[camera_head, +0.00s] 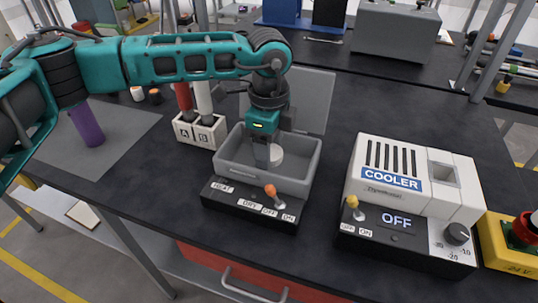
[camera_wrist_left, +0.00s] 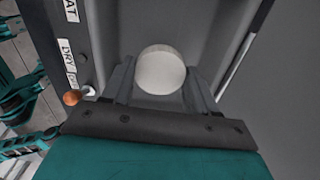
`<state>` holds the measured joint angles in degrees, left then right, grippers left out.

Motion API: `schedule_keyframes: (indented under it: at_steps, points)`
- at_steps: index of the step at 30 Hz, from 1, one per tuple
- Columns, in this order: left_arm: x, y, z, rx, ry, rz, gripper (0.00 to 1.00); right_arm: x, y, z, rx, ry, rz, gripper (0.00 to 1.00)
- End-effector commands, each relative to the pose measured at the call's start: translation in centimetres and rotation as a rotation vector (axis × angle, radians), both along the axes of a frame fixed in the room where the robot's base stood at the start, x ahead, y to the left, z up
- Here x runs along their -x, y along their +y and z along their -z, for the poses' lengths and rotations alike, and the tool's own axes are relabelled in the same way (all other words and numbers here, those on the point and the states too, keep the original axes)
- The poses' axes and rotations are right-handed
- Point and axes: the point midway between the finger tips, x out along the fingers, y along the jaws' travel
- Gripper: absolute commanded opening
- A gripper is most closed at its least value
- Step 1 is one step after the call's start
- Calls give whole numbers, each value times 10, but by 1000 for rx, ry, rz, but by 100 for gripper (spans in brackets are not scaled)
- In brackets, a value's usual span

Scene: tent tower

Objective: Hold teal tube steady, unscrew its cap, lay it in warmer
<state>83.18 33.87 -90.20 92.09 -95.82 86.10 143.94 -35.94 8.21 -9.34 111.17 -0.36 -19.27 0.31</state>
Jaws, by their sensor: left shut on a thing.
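My left gripper (camera_head: 268,157) points down into the open grey warmer (camera_head: 305,172), shut on a round white cap-like piece (camera_head: 277,156). In the left wrist view the gripper (camera_wrist_left: 158,95) has its fingers on either side of this white disc (camera_wrist_left: 160,70), over the grey inside of the box. I cannot tell whether the disc touches the warmer's floor. The warmer's lid (camera_head: 312,95) stands open at the back. No teal tube can be made out. My right gripper is out of view.
A white rack (camera_head: 200,131) marked A and B holds a red tube and a white tube. A purple tube (camera_head: 87,124) stands on a grey mat at left. A white cooler (camera_head: 405,180) reading OFF stands at right. An orange-tipped lever (camera_head: 271,191) is on the warmer's front.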

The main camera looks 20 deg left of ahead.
Motion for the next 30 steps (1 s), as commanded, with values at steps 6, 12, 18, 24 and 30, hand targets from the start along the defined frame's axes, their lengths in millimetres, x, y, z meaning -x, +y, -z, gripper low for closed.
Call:
schedule_keyframes:
  at_steps: [6,12,18,24,30]
  points:
    - [0,0,28,0,1,1,21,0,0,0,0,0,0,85]
    - [0,0,28,0,1,0,21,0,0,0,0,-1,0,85]
    - [0,0,31,0,1,0,63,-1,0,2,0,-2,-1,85]
    - [0,0,31,-1,1,0,69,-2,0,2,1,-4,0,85]
    - [0,0,24,-1,0,0,69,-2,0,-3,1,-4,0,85]
